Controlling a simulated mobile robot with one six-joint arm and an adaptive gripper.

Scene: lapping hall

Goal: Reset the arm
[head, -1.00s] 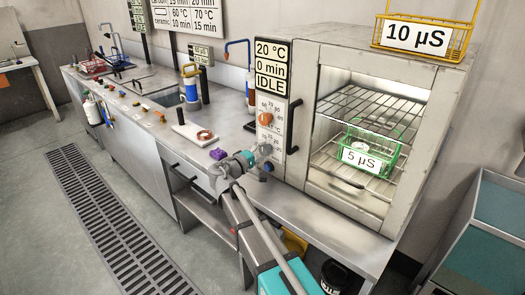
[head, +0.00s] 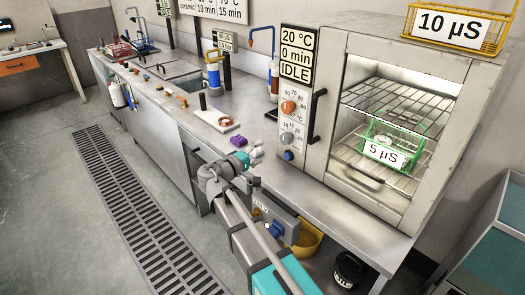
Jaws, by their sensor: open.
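My gripper (head: 256,152) is at the end of my arm, low over the front edge of the steel bench (head: 285,180). It points to the right and away, and its fingers look empty. Nothing is held between them. A purple object (head: 238,141) lies on the bench just behind the gripper, apart from it in the picture. My arm rises from the bottom of the picture, and it hides part of the bench front.
An oven (head: 414,190) stands right of the gripper, with a green basket marked 5 µS (head: 386,152) inside. A yellow basket (head: 491,38) sits on top. A white board (head: 216,121) with a copper ring (head: 225,121) lies left. The floor is clear left of the grate (head: 125,215).

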